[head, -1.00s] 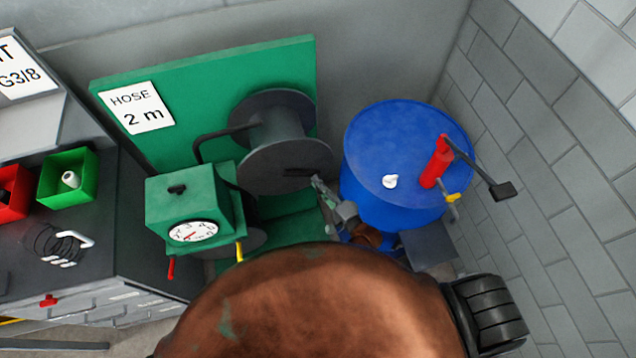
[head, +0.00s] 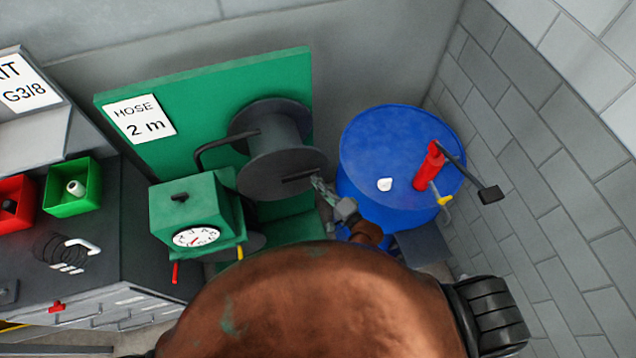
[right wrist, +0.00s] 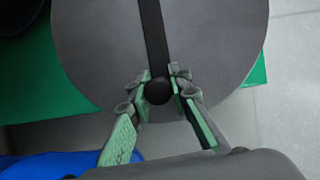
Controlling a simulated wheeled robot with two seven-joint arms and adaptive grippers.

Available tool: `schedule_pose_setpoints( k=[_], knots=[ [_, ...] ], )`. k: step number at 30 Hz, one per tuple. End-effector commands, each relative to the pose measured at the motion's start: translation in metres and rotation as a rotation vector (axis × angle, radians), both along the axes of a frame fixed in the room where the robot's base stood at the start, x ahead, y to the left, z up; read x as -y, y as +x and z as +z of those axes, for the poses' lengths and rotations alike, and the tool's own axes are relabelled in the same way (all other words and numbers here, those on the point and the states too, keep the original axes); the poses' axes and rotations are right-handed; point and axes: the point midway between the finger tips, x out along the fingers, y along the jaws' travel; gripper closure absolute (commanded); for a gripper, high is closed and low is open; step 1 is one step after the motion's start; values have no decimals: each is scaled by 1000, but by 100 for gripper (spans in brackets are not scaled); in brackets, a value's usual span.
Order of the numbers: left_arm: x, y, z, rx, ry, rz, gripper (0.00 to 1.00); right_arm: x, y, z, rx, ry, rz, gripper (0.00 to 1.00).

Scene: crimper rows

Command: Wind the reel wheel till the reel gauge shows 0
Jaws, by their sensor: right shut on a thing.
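The dark grey reel wheel (head: 262,172) faces me on the green stand. A dark crank bar (head: 297,179) lies across its face, pointing right. My right gripper (head: 318,183) is at the bar's outer end. In the right wrist view the crank bar (right wrist: 152,40) ends in a round black knob (right wrist: 158,94), and my right gripper (right wrist: 160,82) is shut on that knob, a finger on each side. A white round gauge (head: 196,236) with a red needle is on the green box left of the reel; its reading is too small to tell. My left gripper is not visible.
A blue drum (head: 375,140) with a red pump (head: 428,168) stands close right of my right gripper. A dark bench (head: 75,225) with green (head: 72,188) and red bins is at left. A "HOSE 2 m" sign (head: 140,118) is on the green board.

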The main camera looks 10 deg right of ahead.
Motion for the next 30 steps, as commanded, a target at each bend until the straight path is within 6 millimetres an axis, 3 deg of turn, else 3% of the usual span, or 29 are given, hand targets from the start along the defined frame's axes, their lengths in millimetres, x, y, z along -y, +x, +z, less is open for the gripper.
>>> schedule_pose_setpoints(
  k=[8,9,16,25,30],
  knots=[
    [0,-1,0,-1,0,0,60,1,2,4,7,4,-4,100],
    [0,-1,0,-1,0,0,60,1,2,4,8,4,-3,80],
    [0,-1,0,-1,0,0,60,1,1,2,5,2,-3,64],
    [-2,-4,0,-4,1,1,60,2,-1,1,2,1,-2,64],
    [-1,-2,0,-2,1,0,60,11,-18,0,1,-1,-2,64]
  ],
)
